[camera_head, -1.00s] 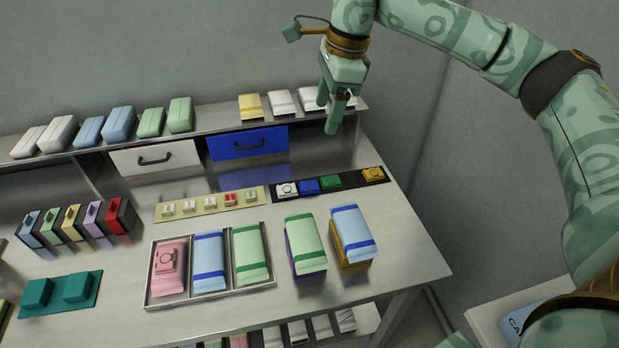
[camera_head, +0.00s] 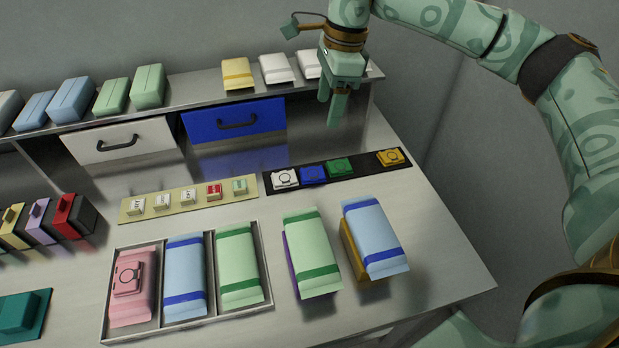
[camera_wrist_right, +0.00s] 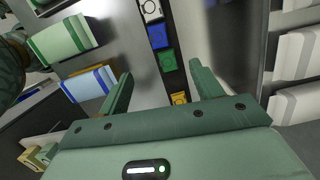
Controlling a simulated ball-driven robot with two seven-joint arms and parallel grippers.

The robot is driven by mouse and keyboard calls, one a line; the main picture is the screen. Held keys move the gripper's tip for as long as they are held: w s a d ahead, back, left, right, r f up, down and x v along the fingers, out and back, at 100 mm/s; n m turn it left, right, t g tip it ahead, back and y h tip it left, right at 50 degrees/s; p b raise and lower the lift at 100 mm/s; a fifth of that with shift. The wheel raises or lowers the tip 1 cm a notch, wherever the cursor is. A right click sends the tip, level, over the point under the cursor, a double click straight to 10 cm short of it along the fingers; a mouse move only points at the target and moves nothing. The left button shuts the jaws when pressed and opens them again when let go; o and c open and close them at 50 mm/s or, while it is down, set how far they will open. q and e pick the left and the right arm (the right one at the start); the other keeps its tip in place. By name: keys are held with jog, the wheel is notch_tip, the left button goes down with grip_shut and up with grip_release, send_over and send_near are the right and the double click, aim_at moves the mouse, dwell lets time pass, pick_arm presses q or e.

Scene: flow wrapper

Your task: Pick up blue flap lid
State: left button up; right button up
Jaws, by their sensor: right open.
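The blue flap lid (camera_head: 313,174) lies on a black strip (camera_head: 373,168) on the bench, between a white lid (camera_head: 285,179) and a green lid (camera_head: 340,167). In the right wrist view the blue lid (camera_wrist_right: 158,36) shows beyond the fingertips, with the green lid (camera_wrist_right: 168,60) nearer. My right gripper (camera_head: 331,102) is open and empty, above the back of the bench, behind and above the strip. It also shows in the wrist view (camera_wrist_right: 160,75) with its fingers spread. My left gripper is out of view.
A yellow lid (camera_head: 390,158) sits at the strip's right end. A shelf (camera_head: 200,86) with wrapped packs and a blue drawer (camera_head: 235,121) stands behind. A tray (camera_head: 262,270) of packs and a blue-banded pack (camera_head: 374,235) stand in front. The bench's right side is clear.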

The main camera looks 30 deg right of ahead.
jog(key=b, duration=0.4)
send_over(313, 172)
jog(key=d, duration=0.1)
notch_tip(313, 172, down, 12)
jog(key=shift+s+d+r, duration=0.1)
jog(key=shift+r, duration=0.15)
jog(key=f+b, duration=0.2)
jog(key=f, duration=0.1)
jog(key=a+f+b, duration=0.1)
jog(key=f, duration=0.1)
jog(key=shift+f, duration=0.2)
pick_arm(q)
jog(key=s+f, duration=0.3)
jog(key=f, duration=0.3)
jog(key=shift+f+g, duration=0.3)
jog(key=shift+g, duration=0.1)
pick_arm(e)
jog(key=shift+r, duration=0.2)
jog(key=c, duration=1)
